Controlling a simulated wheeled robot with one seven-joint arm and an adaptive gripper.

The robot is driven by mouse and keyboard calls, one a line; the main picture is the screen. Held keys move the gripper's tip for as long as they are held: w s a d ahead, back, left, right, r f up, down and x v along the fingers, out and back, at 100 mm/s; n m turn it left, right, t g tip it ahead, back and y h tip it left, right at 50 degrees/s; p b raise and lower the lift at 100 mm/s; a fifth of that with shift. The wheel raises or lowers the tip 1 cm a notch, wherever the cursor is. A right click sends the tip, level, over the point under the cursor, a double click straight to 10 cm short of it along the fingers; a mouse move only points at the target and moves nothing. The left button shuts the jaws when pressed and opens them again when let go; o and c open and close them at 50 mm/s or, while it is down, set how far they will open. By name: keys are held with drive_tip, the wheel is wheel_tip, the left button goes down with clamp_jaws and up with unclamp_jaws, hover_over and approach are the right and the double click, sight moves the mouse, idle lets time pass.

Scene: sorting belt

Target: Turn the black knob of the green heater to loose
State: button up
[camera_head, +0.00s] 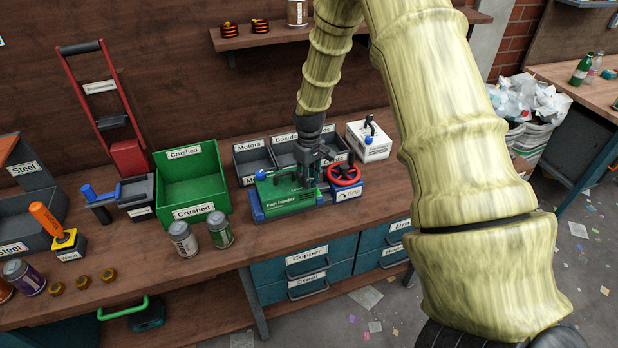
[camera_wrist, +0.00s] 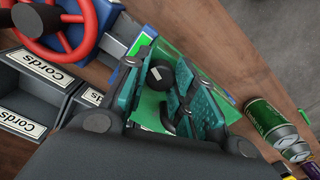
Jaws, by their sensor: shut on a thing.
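The green heater (camera_head: 283,202), labelled "Fan heater", sits on the bench in front of the grey bins; its green top (camera_wrist: 149,108) also shows in the wrist view. My gripper (camera_head: 308,180) reaches down over the heater's right part. In the wrist view its teal-padded fingers (camera_wrist: 158,90) stand on either side of the black knob (camera_wrist: 160,75), which has a pale mark on it. The fingers are shut on the knob and partly hide it. In the head view the knob is hidden by my gripper.
A red handwheel (camera_head: 344,174) on a blue block stands close to the heater's right. A green Crushed bin (camera_head: 192,184) and cans (camera_head: 219,230) are to the left. A white box with a lever (camera_head: 369,143) stands behind right. The bench's front edge is close.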

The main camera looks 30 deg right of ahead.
drive_tip(key=n, duration=0.4)
drive_tip(key=shift+n, duration=0.4)
drive_tip(key=n, duration=0.4)
drive_tip(key=n+p, duration=0.1)
drive_tip(key=n, duration=0.4)
drive_tip(key=shift+n+p, duration=0.5)
drive_tip(key=shift+n, duration=1.1)
drive_tip(key=o, duration=1.1)
